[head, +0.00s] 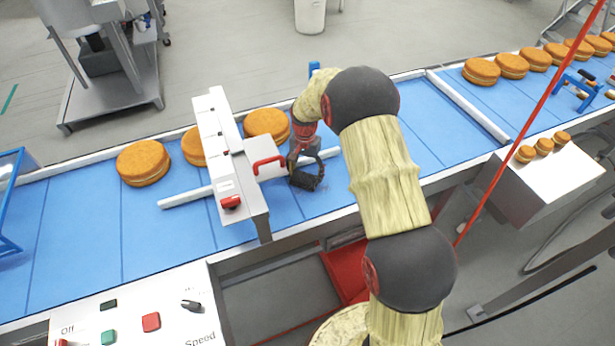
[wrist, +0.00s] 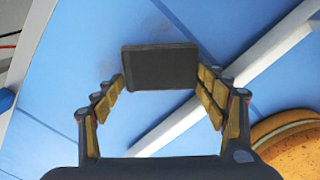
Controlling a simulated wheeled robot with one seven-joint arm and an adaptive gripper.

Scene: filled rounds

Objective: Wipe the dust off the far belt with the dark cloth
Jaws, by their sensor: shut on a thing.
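My gripper (head: 303,160) is over the blue belt (head: 90,235), just right of the white gantry. It is shut on the dark cloth (head: 309,181), which shows below the fingers in the head view. In the wrist view, the cloth (wrist: 160,68) looks like a flat dark pad between the fingertips of my gripper (wrist: 163,88). Faint greyish smudges show on the blue belt (wrist: 90,60) near the cloth, at the top of the wrist view. I cannot tell whether the cloth touches the belt. My arm hides part of the belt in the head view.
A white gantry (head: 232,165) with a red handle spans the belt close to my gripper. Orange-brown filled rounds (head: 143,162) lie on the belt behind and left of it. A white guide rail (head: 185,197) crosses the belt. Several more rounds (head: 481,71) are at the right.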

